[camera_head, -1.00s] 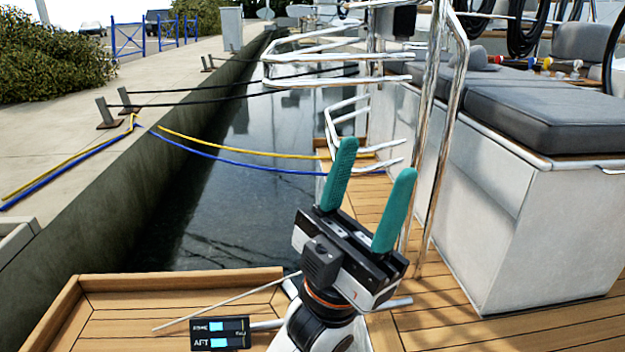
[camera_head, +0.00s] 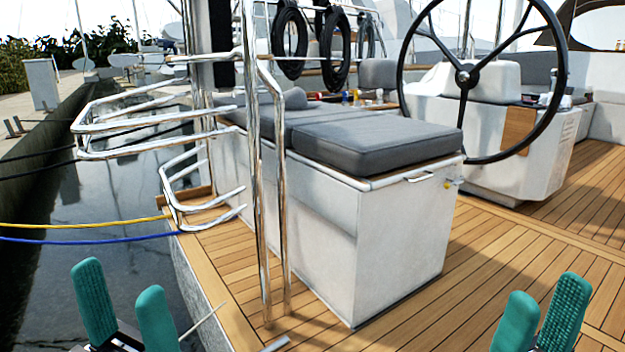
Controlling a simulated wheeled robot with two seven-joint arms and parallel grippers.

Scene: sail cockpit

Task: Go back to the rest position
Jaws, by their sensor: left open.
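My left gripper (camera_head: 125,302) shows at the bottom left, its two teal fingers apart with nothing between them. It appears in front of the water and the deck's edge. My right gripper (camera_head: 540,315) shows at the bottom right, over the teak deck. Its teal fingers look apart, with nothing seen between them. The lower parts of both grippers are cut off by the bottom edge of the picture.
A white bench with a grey cushion (camera_head: 378,138) stands mid-view. Steel rail posts (camera_head: 272,190) rise at its left. A black steering wheel (camera_head: 480,75) is at upper right. Yellow (camera_head: 80,226) and blue (camera_head: 80,240) lines cross the water. Teak deck (camera_head: 470,260) lies clear.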

